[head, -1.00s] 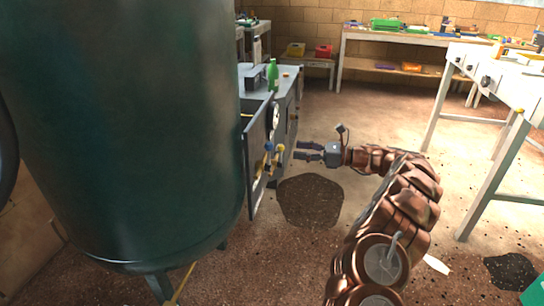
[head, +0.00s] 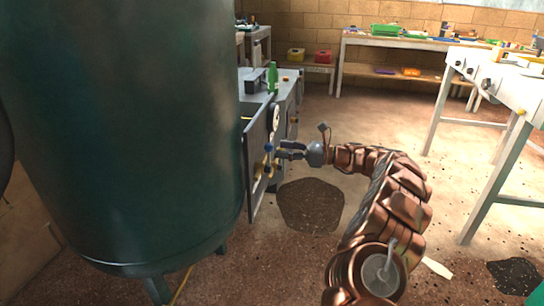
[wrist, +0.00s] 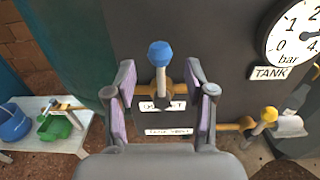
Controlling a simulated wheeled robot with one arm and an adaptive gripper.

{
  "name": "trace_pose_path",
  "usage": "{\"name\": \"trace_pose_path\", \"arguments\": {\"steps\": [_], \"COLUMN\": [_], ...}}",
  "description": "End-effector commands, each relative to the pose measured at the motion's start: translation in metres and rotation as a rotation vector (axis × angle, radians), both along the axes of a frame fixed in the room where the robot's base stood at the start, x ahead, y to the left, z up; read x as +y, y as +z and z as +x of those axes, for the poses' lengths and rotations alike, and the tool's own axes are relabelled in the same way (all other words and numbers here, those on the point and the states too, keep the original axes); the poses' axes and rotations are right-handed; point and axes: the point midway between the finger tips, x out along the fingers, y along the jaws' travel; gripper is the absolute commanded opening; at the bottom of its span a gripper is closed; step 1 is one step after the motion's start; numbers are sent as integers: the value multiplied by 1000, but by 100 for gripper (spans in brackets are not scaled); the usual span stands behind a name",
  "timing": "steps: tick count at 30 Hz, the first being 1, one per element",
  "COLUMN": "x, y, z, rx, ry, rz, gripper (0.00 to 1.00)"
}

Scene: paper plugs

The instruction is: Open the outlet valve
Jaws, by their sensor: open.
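In the wrist view a valve with a blue knob (wrist: 160,54) stands upright on a brass pipe on the dark panel. A white label (wrist: 178,104) below it is partly hidden; its visible letters fit "OUTLET". My gripper (wrist: 160,78) is open, with one finger left and one right of this valve's stem, and no contact is clear. In the head view my gripper (head: 291,150) reaches the panel (head: 256,160) from the right, by the blue knob (head: 268,147).
A round gauge (wrist: 296,38) marked bar, with a TANK label, is on the panel's upper right. A large green tank (head: 120,130) fills the left of the head view. A white table (head: 500,75) stands at right. The floor behind my gripper is clear.

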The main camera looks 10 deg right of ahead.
Motion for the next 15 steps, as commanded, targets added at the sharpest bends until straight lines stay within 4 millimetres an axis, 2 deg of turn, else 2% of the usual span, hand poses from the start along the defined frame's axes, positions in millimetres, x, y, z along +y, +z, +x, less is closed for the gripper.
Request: {"name": "trace_pose_path", "arguments": {"steps": [15], "x": [16], "y": [1], "z": [7], "rx": [1], "ry": [2], "rz": [0], "gripper": [54]}}
